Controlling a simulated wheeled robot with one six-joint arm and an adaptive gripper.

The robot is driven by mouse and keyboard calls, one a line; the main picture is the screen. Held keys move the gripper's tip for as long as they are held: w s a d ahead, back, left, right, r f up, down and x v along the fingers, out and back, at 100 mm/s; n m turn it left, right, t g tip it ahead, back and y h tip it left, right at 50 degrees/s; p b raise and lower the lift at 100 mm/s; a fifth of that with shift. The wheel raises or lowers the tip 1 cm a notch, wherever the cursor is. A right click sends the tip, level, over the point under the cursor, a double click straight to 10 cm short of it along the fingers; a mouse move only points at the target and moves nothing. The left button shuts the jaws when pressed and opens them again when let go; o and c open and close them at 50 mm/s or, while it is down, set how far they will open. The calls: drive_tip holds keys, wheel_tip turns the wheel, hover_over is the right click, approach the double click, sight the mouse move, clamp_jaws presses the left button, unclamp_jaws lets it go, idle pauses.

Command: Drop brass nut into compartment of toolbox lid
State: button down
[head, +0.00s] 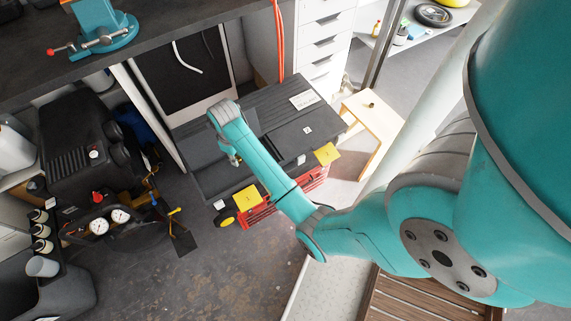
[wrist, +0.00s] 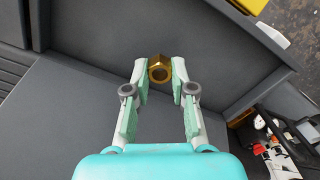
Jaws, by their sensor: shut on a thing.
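The brass nut (wrist: 160,69) is a gold hexagonal ring held between the tips of my gripper (wrist: 160,80) in the wrist view. Behind it lies the dark grey toolbox lid (wrist: 75,115), with raised walls around recessed compartments (wrist: 215,45). The nut appears above a recess; its height is hard to judge. In the head view my gripper (head: 236,160) is small and partly hidden by my wrist, over the left part of the toolbox lid (head: 285,112). I cannot make out the nut clearly there.
The red toolbox body (head: 312,182) with yellow latches (head: 247,198) stands under the lid. A light wooden stool (head: 385,122) with a small brown object (head: 371,104) is at the right. A black compressor (head: 75,150) with gauges stands at the left. The workbench (head: 170,25) is above.

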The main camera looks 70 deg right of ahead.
drive_tip(key=c, duration=0.9)
unclamp_jaws()
